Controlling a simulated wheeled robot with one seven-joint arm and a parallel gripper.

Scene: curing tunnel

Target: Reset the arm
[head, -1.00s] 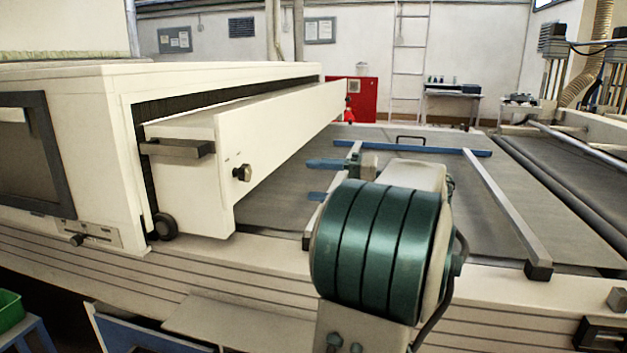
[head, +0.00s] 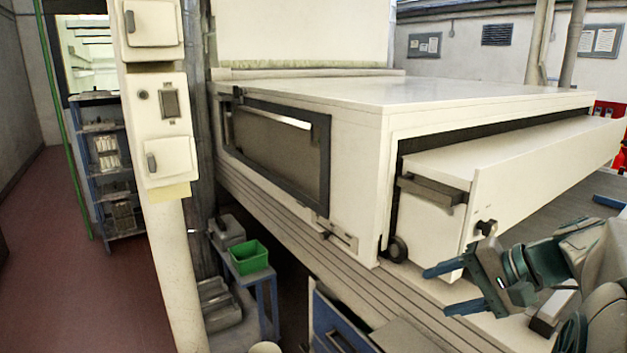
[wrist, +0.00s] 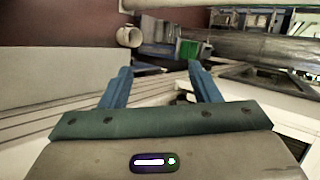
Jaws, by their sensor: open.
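My gripper (head: 435,289) is at the lower right of the head view, in front of the near end of the pulled-out white drawer unit (head: 560,150). Its two blue fingers are spread apart with nothing between them. In the wrist view my gripper (wrist: 158,80) also shows open and empty. My arm is folded at the right edge of the head view, partly cut off by the frame. I cannot tell from the picture whether the fingers clear the drawer's end.
The white tunnel housing (head: 350,130) stands behind. A green bin (head: 248,257) sits on a blue stand at lower left. A white post (head: 165,200) with control boxes rises at left. Blue shelves (head: 108,165) stand further back. Red floor (head: 60,270) at far left is clear.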

